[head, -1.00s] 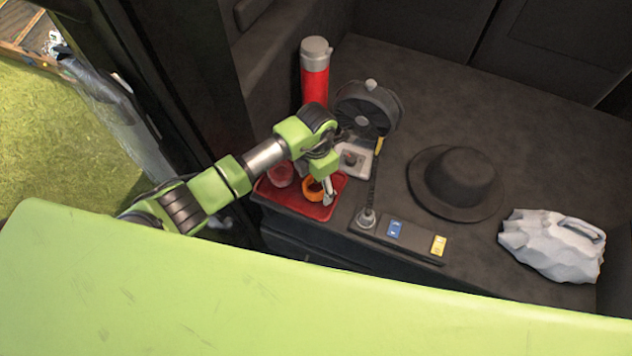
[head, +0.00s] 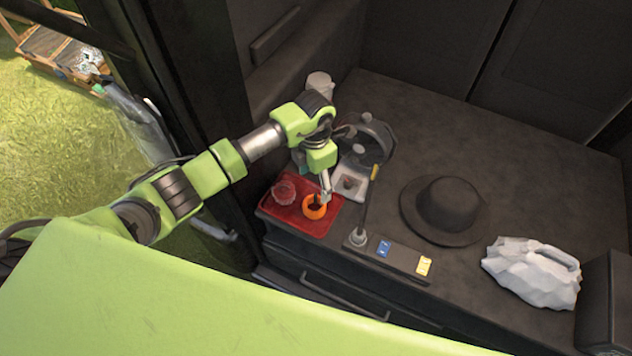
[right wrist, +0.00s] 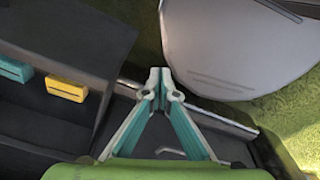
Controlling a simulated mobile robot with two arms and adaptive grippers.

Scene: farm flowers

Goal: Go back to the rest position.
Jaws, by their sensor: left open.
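My left gripper (head: 325,192) is open in the head view, fingers pointing down, at the back right of an orange ring-shaped cup (head: 311,210). I cannot tell whether it touches the cup. The cup stands on a red tray (head: 277,211), beside a reddish translucent round container (head: 283,192). My right gripper (right wrist: 160,83) is seen only in the right wrist view. Its fingertips meet and hold nothing visible.
In the right wrist view, a grey panel (right wrist: 235,50) is close to the fingertips.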

